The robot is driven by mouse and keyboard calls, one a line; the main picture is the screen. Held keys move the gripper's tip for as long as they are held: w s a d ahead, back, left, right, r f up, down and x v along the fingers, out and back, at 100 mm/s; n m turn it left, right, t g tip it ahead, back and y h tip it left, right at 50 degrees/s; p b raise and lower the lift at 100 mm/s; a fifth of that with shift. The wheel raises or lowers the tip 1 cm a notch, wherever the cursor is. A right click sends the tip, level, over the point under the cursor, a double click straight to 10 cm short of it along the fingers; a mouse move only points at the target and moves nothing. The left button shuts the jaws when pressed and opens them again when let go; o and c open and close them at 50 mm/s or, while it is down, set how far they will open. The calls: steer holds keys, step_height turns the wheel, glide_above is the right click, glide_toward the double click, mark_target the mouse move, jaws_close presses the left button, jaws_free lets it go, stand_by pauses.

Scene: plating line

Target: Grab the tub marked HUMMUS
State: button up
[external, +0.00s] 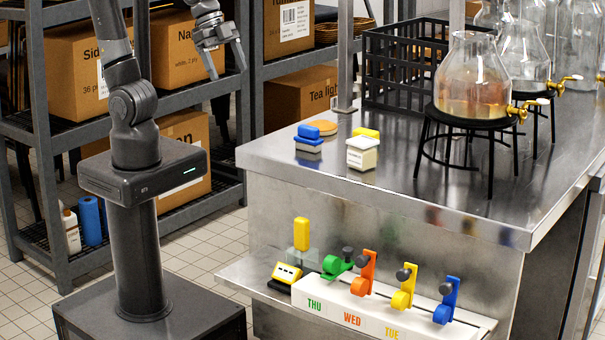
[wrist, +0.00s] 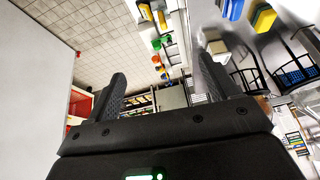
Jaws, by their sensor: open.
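A small white tub (external: 362,155) with a printed label stands near the left part of the steel counter; the label is too small to read. A yellow-topped item (external: 366,133) is just behind it. To its left are blue-topped small containers (external: 308,138). I cannot tell which item is marked HUMMUS. My gripper (external: 227,68) is open and empty in the air, left of the counter and well apart from these items. The wrist view shows its two spread fingers (wrist: 161,78) with nothing between them. Small blue and yellow items (wrist: 262,18) show at its upper right.
Glass dispensers (external: 470,75) on black stands and a black crate (external: 398,68) are farther right and back. A lower shelf holds a dispenser strip (external: 390,315) marked with days. Shelves of cardboard boxes (external: 88,65) stand behind my arm.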

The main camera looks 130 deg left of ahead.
steer(key=w+a+f, duration=0.1)
steer(key=w+a, duration=0.2)
steer(key=w, duration=0.4)
steer(key=w+a+f, duration=0.1)
steer(key=w+a, duration=0.2)
steer(key=w, duration=0.4)
steer(key=m, duration=0.1)
glide_toward(365, 154)
steer(key=s+a, duration=0.1)
steer(key=a, duration=0.2)
steer(key=shift+w+a+f+g+h, duration=0.2)
steer(key=shift+f+g+h, duration=0.15)
steer(key=shift+h, duration=0.15)
steer(key=x, duration=1)
steer(key=shift+s+f, duration=0.15)
steer(key=shift+s, duration=0.1)
steer(key=shift+c, duration=0.4)
steer(key=c, duration=1.1)
